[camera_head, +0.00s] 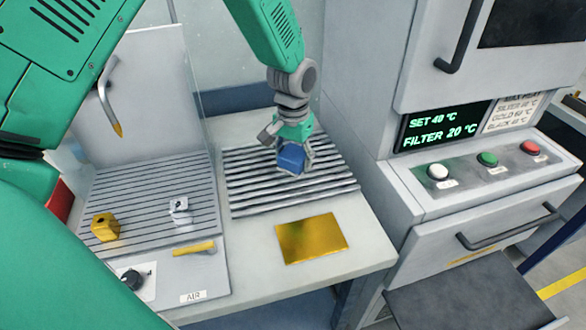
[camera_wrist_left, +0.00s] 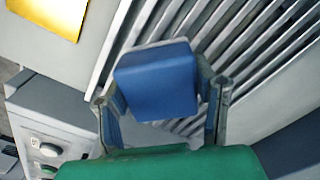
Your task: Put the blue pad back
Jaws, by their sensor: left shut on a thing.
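The blue pad (camera_head: 291,158) is a small blue block with a lighter edge. My left gripper (camera_head: 288,150) is shut on it, over the slatted rack (camera_head: 250,203) in the middle of the bench. In the left wrist view the blue pad (camera_wrist_left: 156,80) sits between the two fingers of the left gripper (camera_wrist_left: 160,105), with the rack's slats (camera_wrist_left: 260,40) behind it. I cannot tell whether the pad touches the slats. My right gripper is not in view.
A gold plate (camera_head: 311,239) lies in front of the rack. A ribbed tray at left (camera_head: 150,190) holds a gold block (camera_head: 105,227) and a silver block (camera_head: 180,210). A yellow-handled tool (camera_head: 194,248) lies near its front. A grey cabinet (camera_head: 390,190) with buttons stands close on the right.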

